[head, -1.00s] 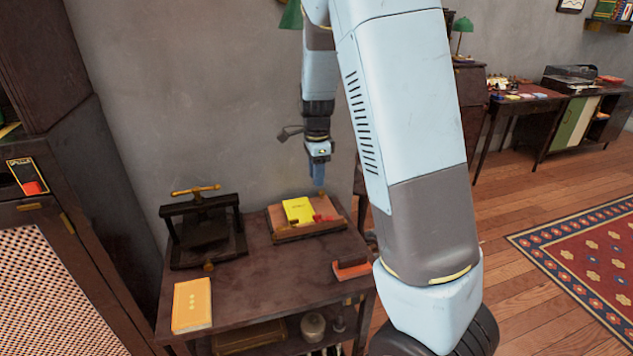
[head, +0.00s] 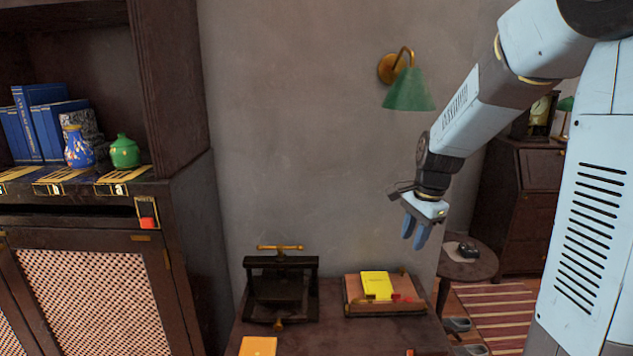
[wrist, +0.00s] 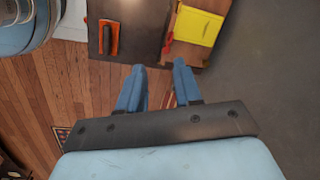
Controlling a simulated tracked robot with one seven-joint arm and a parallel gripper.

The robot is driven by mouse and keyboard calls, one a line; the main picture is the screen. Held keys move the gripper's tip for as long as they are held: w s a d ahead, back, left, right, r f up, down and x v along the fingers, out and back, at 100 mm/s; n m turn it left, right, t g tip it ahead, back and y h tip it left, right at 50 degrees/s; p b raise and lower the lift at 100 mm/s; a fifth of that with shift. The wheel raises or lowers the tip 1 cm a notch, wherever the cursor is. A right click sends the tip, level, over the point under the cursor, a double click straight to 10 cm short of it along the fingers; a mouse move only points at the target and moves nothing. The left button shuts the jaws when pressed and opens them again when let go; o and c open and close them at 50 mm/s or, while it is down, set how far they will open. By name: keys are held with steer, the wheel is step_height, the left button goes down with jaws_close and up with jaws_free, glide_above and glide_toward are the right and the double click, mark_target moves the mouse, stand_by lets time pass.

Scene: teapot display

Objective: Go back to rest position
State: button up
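My gripper (head: 415,232) hangs in the air to the right of and above the small dark table (head: 335,337) in the head view, its blue fingers pointing down. In the wrist view the two fingers (wrist: 159,88) are apart with nothing between them. The fingertips are clear of the table and of everything on it. My arm reaches in from the upper right, bent downward at the wrist.
On the table are a dark press (head: 281,292), a wooden tray (head: 350,306) with a yellow book (head: 376,284), and an orange-yellow book (head: 258,346). A cabinet (head: 95,285) stands left, a green wall lamp (head: 409,92) hangs above, and a round side table (head: 470,266) stands right.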

steer(key=s+r+n+t, duration=0.1)
steer(key=s+r+n, duration=0.3)
steer(key=s, duration=0.3)
steer(key=s+r+n+t, duration=0.2)
steer(key=s+r+n, duration=0.2)
steer(key=s, duration=0.3)
steer(key=s+r+n+t+h, duration=0.1)
steer(key=s+r+n, duration=0.2)
steer(key=s+n, duration=0.2)
steer(key=s, duration=0.3)
steer(key=shift+r, duration=0.4)
